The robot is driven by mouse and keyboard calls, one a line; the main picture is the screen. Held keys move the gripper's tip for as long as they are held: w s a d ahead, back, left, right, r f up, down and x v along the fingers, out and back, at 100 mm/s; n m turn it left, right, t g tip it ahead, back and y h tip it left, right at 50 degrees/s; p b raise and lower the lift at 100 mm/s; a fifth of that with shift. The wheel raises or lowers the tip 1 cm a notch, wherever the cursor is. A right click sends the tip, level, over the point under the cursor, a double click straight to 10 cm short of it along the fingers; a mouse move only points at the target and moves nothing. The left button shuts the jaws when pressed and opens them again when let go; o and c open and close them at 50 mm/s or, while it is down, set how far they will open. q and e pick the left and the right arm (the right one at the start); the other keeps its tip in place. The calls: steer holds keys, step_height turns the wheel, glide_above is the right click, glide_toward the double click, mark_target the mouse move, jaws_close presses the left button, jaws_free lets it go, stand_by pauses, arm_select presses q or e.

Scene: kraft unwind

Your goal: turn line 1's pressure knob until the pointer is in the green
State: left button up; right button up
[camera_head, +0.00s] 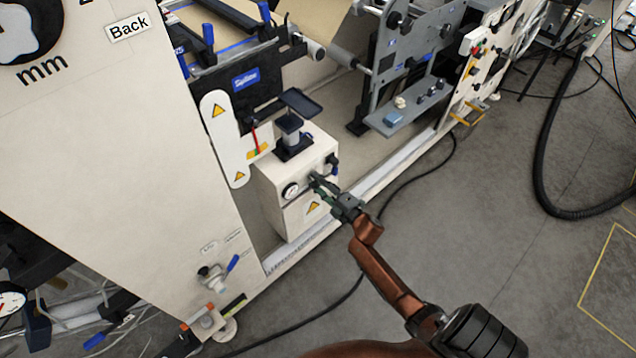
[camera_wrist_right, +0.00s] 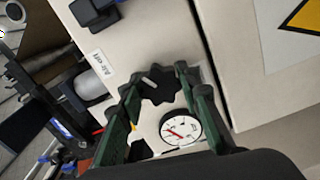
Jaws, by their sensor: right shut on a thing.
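The pressure knob (camera_wrist_right: 160,86) is black and lobed, with a pale mark on its face, in the wrist view. My right gripper (camera_head: 314,180) reaches the front of a cream box (camera_head: 287,217) and is shut on the knob; its green fingers (camera_wrist_right: 157,84) lie on either side of it. In the head view the gripper covers most of the knob. A round white gauge (camera_head: 290,190) is beside the knob. The gauge also shows in the wrist view (camera_wrist_right: 181,130), with a red needle or mark; I cannot make out a green zone. My left gripper is out of view.
A black fitting (camera_head: 331,163) sticks out at the box's right side. A warning panel (camera_head: 223,130) stands left of it. A valve with a blue handle (camera_head: 216,274) is at lower left. A black cable (camera_head: 385,215) lies on the floor; the floor to the right is mostly clear.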

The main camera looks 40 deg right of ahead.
stand_by(0.4)
steer(key=o, duration=1.2)
steer(key=shift+s, duration=0.15)
steer(key=s, duration=0.8)
steer(key=s+d, duration=0.1)
steer(key=s, duration=0.2)
steer(key=shift+s, duration=0.4)
steer(key=shift+f, duration=0.1)
